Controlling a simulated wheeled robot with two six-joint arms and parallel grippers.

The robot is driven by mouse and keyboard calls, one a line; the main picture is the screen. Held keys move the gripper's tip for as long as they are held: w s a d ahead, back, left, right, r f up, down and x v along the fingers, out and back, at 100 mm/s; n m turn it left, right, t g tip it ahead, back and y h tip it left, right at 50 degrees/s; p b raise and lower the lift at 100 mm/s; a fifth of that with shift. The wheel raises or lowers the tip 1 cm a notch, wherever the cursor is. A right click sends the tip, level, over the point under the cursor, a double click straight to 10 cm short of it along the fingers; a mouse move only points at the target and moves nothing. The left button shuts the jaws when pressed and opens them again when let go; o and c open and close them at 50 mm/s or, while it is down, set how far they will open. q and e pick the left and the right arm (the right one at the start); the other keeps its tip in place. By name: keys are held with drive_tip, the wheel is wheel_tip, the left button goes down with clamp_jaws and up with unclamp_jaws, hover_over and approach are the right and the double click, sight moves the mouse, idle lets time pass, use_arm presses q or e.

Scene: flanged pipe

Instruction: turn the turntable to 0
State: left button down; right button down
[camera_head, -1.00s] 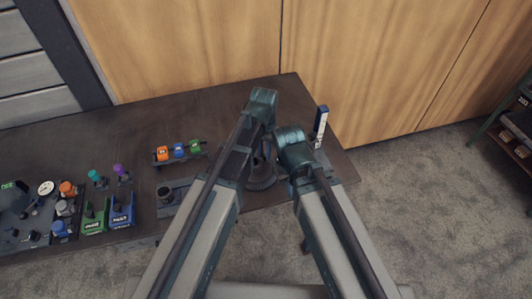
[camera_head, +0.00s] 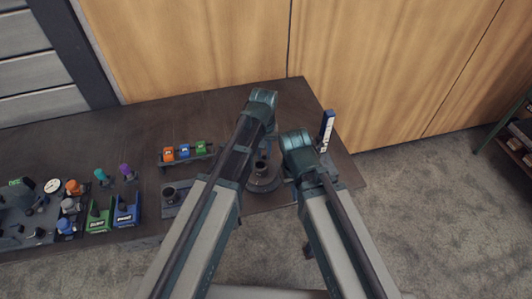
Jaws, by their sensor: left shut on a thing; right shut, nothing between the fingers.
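The turntable (camera_head: 264,182) is a dark round base near the table's front right, seen in the gap between my two forearms. A dark upright part stands on it, and my arms cover much of both. My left gripper (camera_head: 263,150) reaches down over the turntable from behind and is shut on a part there, partly hidden by its own arm. My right gripper (camera_head: 296,170) is lower, just right of the turntable, shut and empty, with its fingers mostly hidden. Any angle marking on the turntable is not readable.
A blue and white upright piece (camera_head: 327,131) stands right of my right wrist. Left of my arms are a rack of orange, blue and green blocks (camera_head: 184,151), a dark socket block (camera_head: 169,194), and green (camera_head: 99,220) and blue (camera_head: 127,213) bins. The back of the table is clear.

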use_arm(q)
drive_tip(key=shift+a+n, duration=0.35)
drive_tip(key=shift+n, duration=0.5)
drive_tip(key=shift+a+n, duration=0.3)
drive_tip(key=shift+n, duration=0.6)
drive_tip(key=shift+a+n, duration=0.35)
drive_tip(key=shift+n, duration=0.5)
drive_tip(key=shift+s+a+n, duration=0.1)
drive_tip(key=shift+a+n, duration=0.05)
drive_tip(key=shift+n, duration=0.25)
drive_tip(key=c, duration=0.8)
unclamp_jaws()
drive_tip(key=shift+o, duration=0.2)
drive_tip(key=shift+r, duration=0.1)
wheel_tip(320, 180, up, 14)
drive_tip(key=p, duration=1.4)
drive_tip(key=shift+f, duration=0.25)
drive_tip(key=s+f+m+b, duration=0.2)
drive_tip(key=s+m, duration=0.3)
drive_tip(key=s, duration=0.2)
drive_tip(key=s+f+m+y+b, duration=0.1)
drive_tip(key=s+f+m+b, duration=0.1)
drive_tip(key=s+m, duration=0.3)
drive_tip(key=s+d+b, duration=0.1)
drive_tip(key=s, duration=0.1)
drive_tip(key=shift+s+f+m, duration=0.3)
drive_tip(key=shift+s+f, duration=0.05)
drive_tip(key=shift+s, duration=0.05)
